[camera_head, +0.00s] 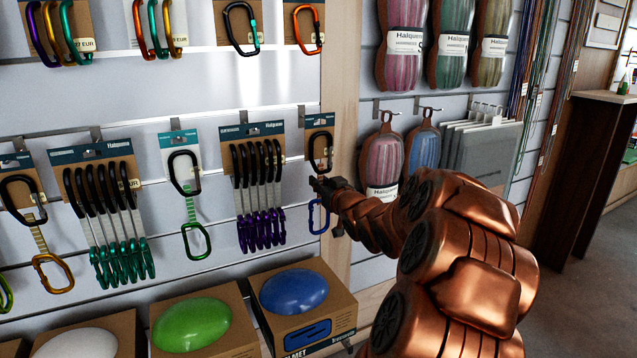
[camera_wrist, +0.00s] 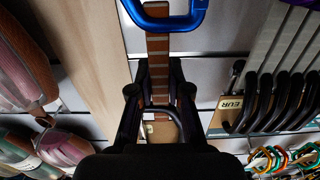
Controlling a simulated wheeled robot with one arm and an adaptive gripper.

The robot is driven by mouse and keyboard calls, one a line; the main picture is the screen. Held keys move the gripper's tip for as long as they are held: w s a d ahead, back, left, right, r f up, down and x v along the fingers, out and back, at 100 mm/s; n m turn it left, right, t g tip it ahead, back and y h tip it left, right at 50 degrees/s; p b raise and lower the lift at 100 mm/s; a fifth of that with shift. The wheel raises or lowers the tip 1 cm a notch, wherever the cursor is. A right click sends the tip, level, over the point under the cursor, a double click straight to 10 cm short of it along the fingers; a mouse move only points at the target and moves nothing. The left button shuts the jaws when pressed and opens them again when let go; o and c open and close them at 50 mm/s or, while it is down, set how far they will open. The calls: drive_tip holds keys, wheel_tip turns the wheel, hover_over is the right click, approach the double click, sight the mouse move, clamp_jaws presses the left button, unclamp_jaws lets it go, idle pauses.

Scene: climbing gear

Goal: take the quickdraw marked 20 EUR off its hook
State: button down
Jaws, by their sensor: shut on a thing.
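A quickdraw with a black upper carabiner (camera_head: 320,151) and a blue lower carabiner (camera_head: 318,217) hangs against its card (camera_head: 312,123) at the right end of the middle row. I cannot read a price on it. My gripper (camera_head: 318,184) is shut on its sling, between the two carabiners. In the wrist view, which is upside down, the brown striped sling (camera_wrist: 158,50) runs between my gripper's fingers (camera_wrist: 159,88). The blue carabiner (camera_wrist: 165,20) is at the top edge, and the black carabiner (camera_wrist: 162,112) is partly hidden by my gripper. The hook is not clearly visible.
Purple quickdraws (camera_head: 258,190) hang close to the left, and a single green-ended one (camera_head: 187,200) hangs farther left. Boxed helmets, one blue (camera_head: 293,291), stand below. A wooden post (camera_head: 340,100) and chalk-bag-like packs (camera_head: 383,160) are to the right.

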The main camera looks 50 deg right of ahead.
drive_tip(key=shift+p+v, duration=0.45)
drive_tip(key=shift+v, duration=2.75)
drive_tip(key=shift+r, duration=0.2)
